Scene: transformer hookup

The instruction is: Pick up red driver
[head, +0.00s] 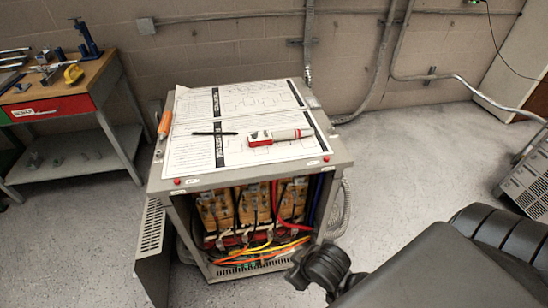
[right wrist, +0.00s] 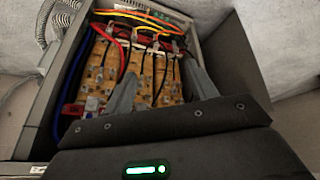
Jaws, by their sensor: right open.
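A screwdriver-like tool with an orange-red handle (head: 165,124) lies at the left edge of the cabinet top. A red and white hand tool (head: 281,137) lies on the printed sheets there. I cannot tell for sure which is the red driver. The transformer cabinet (head: 335,160) is open at the front, with yellowish coil blocks (head: 215,208) and coloured wires (head: 262,252) inside. My right gripper (right wrist: 160,85) is open, its two grey fingers apart and empty, facing the coils in the right wrist view. My left gripper is not in view.
A thin black pen-like item (head: 214,133) lies on the printed sheets (head: 195,150). A workbench (head: 105,80) with several tools and a red drawer stands at the left. A panel (head: 152,250) hangs open at the cabinet's left. The grey floor between bench and cabinet is mostly clear.

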